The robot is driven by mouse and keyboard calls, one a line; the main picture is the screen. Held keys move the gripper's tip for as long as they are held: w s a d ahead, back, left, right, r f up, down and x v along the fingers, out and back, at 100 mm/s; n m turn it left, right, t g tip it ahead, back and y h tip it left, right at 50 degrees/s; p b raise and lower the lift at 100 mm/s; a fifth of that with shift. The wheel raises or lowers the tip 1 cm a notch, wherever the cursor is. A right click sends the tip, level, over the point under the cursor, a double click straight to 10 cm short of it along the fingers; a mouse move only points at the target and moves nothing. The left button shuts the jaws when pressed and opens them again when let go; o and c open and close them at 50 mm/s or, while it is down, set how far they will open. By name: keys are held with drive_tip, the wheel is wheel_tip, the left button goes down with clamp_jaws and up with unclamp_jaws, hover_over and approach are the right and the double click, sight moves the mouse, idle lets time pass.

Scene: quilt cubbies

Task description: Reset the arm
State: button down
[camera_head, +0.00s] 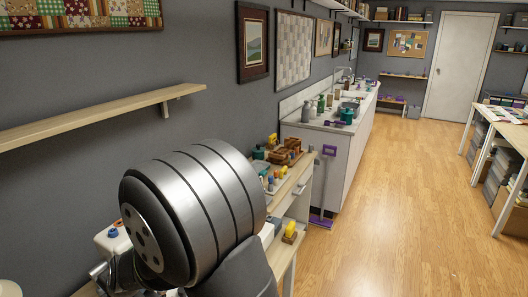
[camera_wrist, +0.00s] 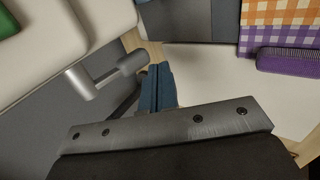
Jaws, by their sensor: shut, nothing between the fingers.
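My gripper (camera_wrist: 157,88) shows in the wrist view with its two blue-grey fingers together, shut and empty. Its fingertips point toward a pale wooden edge and white surfaces, and I cannot tell the distance to them. In the head view a large silver and black joint of my arm (camera_head: 190,210) fills the lower left, and the gripper itself cannot be made out there.
A wooden wall shelf (camera_head: 95,118) runs at the left, close to my arm. A cluttered bench (camera_head: 300,168) stands just behind the arm, with a sink counter (camera_head: 318,126) beyond. The wooden floor (camera_head: 400,200) to the right is clear. The wrist view shows checked cloth (camera_wrist: 279,40) and a purple brush (camera_wrist: 288,62).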

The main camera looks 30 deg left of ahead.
drive_tip(key=d+r+h, duration=0.1)
drive_tip(key=d+r, duration=0.1)
drive_tip(key=r, duration=0.7)
drive_tip(key=d+r+h, duration=0.2)
drive_tip(key=r, duration=0.7)
drive_tip(key=shift+d+r, duration=0.25)
drive_tip(key=shift+r, duration=0.1)
